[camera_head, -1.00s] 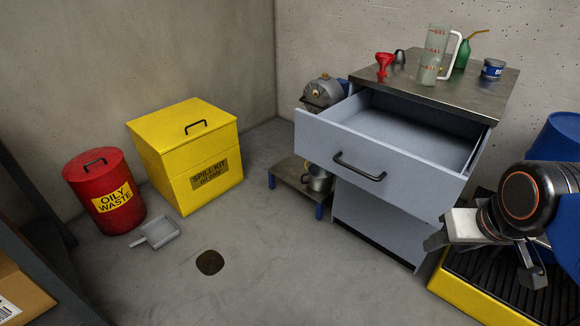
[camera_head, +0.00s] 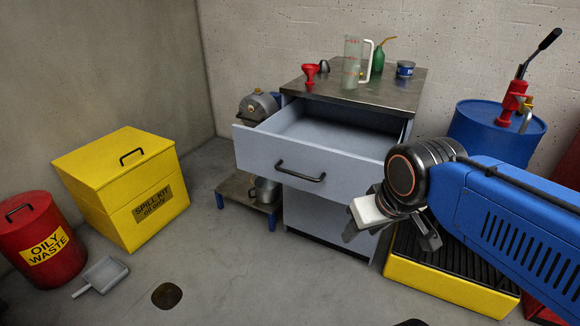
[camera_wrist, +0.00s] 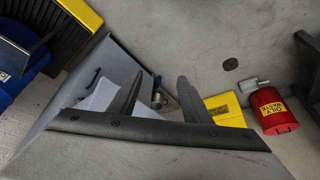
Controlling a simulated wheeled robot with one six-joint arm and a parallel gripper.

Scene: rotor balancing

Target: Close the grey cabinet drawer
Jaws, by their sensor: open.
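The grey cabinet (camera_head: 325,220) stands against the back wall with a metal top. Its upper drawer (camera_head: 312,160) is pulled well out and looks empty inside. The drawer's black bar handle (camera_head: 300,172) is on its front, and also shows in the wrist view (camera_wrist: 93,77). My gripper (camera_head: 390,230) is open and empty, to the right of the handle and lower in the head view, apart from it. In the wrist view my two dark fingers (camera_wrist: 158,95) are spread, with the drawer front left of them. The exact gap to the drawer is hard to tell.
On the cabinet top are a red funnel (camera_head: 310,73), a clear jug (camera_head: 352,62), a green oil can (camera_head: 378,58) and a blue tin (camera_head: 404,69). A yellow-edged grate (camera_head: 450,285) lies right; a low stand (camera_head: 236,190) left.

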